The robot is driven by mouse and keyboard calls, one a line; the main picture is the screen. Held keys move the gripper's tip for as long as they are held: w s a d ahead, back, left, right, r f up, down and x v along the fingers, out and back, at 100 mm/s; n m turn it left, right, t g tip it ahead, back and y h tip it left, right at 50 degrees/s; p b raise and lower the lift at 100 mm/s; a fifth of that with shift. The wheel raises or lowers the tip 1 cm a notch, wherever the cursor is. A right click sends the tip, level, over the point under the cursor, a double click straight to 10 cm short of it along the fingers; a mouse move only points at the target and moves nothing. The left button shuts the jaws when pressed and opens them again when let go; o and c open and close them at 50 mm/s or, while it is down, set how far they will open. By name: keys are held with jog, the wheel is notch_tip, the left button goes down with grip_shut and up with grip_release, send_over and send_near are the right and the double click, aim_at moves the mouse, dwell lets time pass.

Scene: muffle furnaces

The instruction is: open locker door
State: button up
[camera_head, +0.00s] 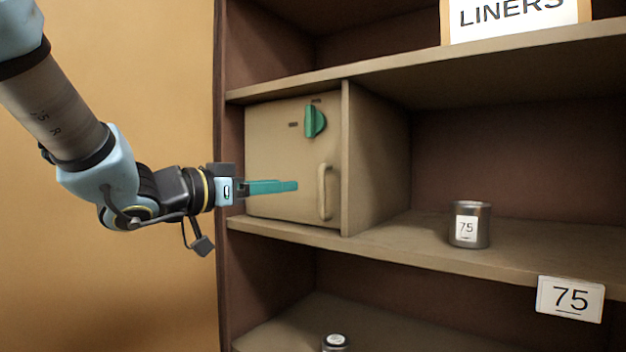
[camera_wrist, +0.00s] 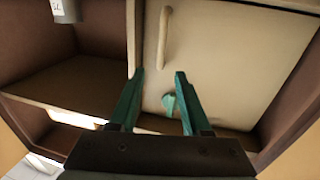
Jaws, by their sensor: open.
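The beige locker door (camera_head: 275,150) is closed, set in the left part of the middle shelf. It has a green knob (camera_head: 315,121) near the top and a vertical beige bar handle (camera_head: 325,192) at its right side. My gripper (camera_head: 296,186) is in front of the door, left of the handle, with its teal fingers pointing right. In the wrist view my gripper (camera_wrist: 160,76) is open with nothing between its fingertips. The handle (camera_wrist: 164,36) is ahead of the fingertips there, and the knob (camera_wrist: 170,104) shows between the fingers.
A metal can labelled 75 (camera_head: 470,225) stands on the middle shelf (camera_head: 420,245) right of the locker. A 75 sign (camera_head: 570,299) is on that shelf's front edge. A LINERS sign (camera_head: 515,18) is above. Another can (camera_head: 335,343) is below. An orange wall (camera_head: 110,270) is at left.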

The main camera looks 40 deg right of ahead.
aim_at(319, 183)
jog(key=d, duration=0.3)
jog(key=d+p, duration=0.1)
jog(key=d, duration=0.2)
jog(key=d+p, duration=0.1)
jog(key=d, duration=0.3)
jog(key=shift+w+f, duration=0.1)
jog(key=shift+w, duration=0.3)
grip_shut()
dwell(0.9)
